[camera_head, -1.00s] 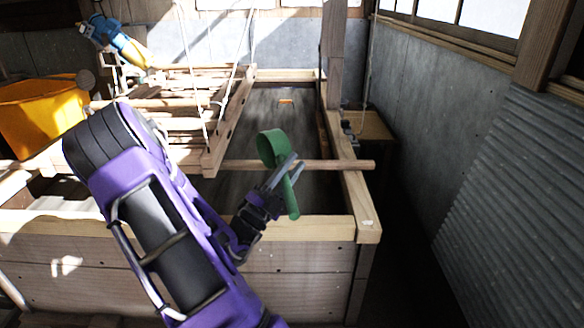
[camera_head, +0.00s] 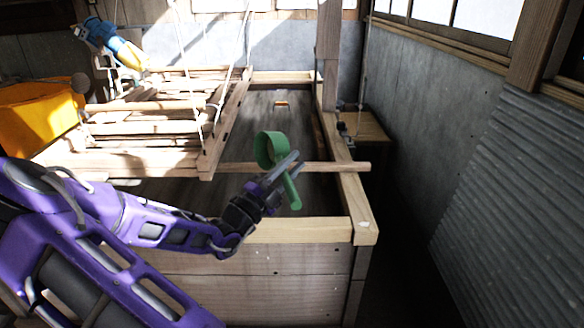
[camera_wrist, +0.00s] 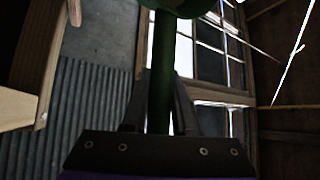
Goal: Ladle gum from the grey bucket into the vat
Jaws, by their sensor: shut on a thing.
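My gripper (camera_head: 287,180) is shut on the handle of a green ladle (camera_head: 268,150), held over the wooden vat (camera_head: 262,229) near its front side. The ladle's round cup is at the upper left of my fingers and its handle sticks out to the lower right. In the wrist view the dark green handle (camera_wrist: 160,75) runs between my two fingers, with the cup cut off at the top edge. I cannot tell whether the cup holds anything. The vat's inside looks dark. I cannot make out a grey bucket.
A wooden pole (camera_head: 335,168) lies across the vat. A slatted wooden frame (camera_head: 150,128) hangs over its left part on ropes. A small table (camera_head: 368,126) stands behind at the right. A yellow tub (camera_head: 35,120) is at the left. Another, blue-and-yellow arm (camera_head: 112,45) is at the back left.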

